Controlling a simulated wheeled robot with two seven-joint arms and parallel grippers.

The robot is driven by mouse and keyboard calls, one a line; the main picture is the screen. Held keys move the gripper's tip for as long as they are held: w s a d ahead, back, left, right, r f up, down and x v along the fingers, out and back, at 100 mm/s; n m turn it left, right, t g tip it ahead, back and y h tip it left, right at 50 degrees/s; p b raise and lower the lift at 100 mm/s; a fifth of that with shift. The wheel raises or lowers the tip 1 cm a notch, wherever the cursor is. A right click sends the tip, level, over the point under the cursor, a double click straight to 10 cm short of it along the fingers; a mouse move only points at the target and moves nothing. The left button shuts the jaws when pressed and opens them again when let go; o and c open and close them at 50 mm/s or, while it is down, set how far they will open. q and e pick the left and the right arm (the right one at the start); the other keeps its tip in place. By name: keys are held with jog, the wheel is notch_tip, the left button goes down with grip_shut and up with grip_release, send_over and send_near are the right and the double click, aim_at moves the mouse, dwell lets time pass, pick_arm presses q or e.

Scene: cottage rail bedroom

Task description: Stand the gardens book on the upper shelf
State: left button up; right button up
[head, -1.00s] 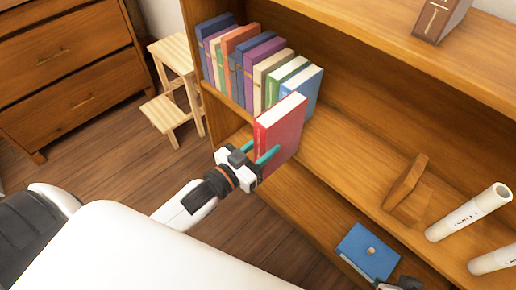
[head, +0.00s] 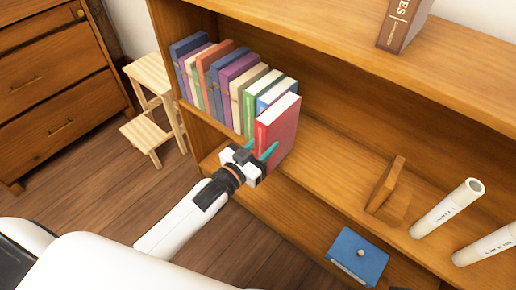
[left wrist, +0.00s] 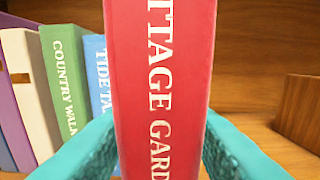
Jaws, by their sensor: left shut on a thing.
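The gardens book is red (head: 281,131), with "TTAGE GARD" readable on its spine in the left wrist view (left wrist: 160,80). It is upright at the right end of the book row, beside the blue book. My left gripper (head: 263,152) is shut on its spine, one teal finger on each side in the left wrist view. The upper shelf (head: 325,147) holds the row; whether the red book's base rests on it is hidden. My right gripper is not in view.
Several books (head: 222,78) stand to the left of the red one. A wooden bookend (head: 388,190) and two white rolls (head: 447,208) are farther right, with bare shelf between. A blue box (head: 357,256) lies lower down. A step stool (head: 152,110) stands left.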

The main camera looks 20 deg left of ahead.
pick_arm(q)
jog(key=shift+w+d+r, duration=0.15)
jog(key=shift+w+r, duration=0.05)
jog(key=shift+w, duration=0.2)
jog(key=shift+w+a+f, duration=0.1)
jog(key=shift+w+a, duration=0.2)
jog(key=shift+a, duration=0.6)
jog(key=shift+f+p, duration=0.2)
jog(key=shift+p, duration=0.1)
jog(key=shift+f, duration=0.1)
